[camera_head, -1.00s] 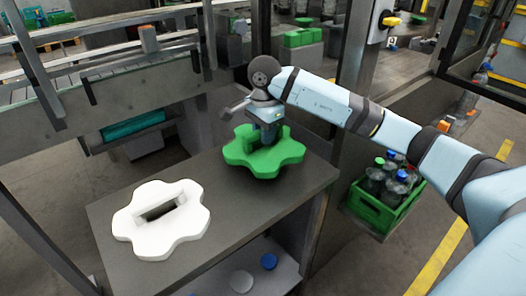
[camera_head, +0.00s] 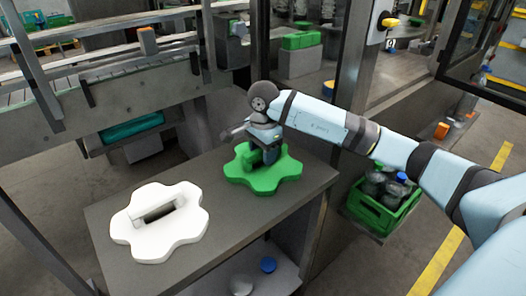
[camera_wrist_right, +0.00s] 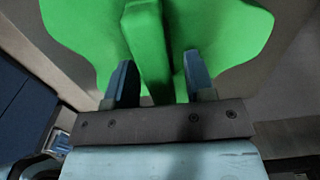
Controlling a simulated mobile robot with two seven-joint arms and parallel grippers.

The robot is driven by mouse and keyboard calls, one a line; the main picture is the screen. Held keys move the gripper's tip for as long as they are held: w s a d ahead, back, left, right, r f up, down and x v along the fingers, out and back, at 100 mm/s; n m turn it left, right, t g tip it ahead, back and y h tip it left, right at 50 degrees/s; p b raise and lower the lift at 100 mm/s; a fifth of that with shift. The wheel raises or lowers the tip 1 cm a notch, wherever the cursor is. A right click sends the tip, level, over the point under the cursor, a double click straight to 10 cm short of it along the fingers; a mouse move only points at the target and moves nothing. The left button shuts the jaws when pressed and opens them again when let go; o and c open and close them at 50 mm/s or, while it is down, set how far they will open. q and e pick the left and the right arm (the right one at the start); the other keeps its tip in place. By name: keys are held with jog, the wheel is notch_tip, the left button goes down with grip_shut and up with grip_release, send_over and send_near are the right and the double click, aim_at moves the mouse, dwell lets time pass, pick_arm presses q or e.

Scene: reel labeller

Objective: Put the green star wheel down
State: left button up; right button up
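The green star wheel (camera_head: 264,176) lies flat on the dark tabletop (camera_head: 225,222), toward its back right. Its upright handle shows just below my right gripper (camera_head: 266,154). In the right wrist view the green wheel (camera_wrist_right: 225,32) fills the upper part. There the two fingers of my right gripper (camera_wrist_right: 160,76) are apart on either side of the handle, with a gap visible at the right finger. The gripper looks open and no longer clamped. My left gripper is not in view.
A white star wheel (camera_head: 183,233) with a similar handle lies at the table's front left. A green crate of bottles (camera_head: 372,213) stands to the right of the table. A lower shelf (camera_head: 277,279) holds a blue cap and a white piece. Bare tabletop separates the wheels.

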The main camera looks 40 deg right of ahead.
jog(key=shift+r, duration=0.1)
pick_arm(q)
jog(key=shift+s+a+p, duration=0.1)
jog(key=shift+p, duration=0.55)
pick_arm(e)
notch_tip(320, 180, up, 12)
dwell(0.4)
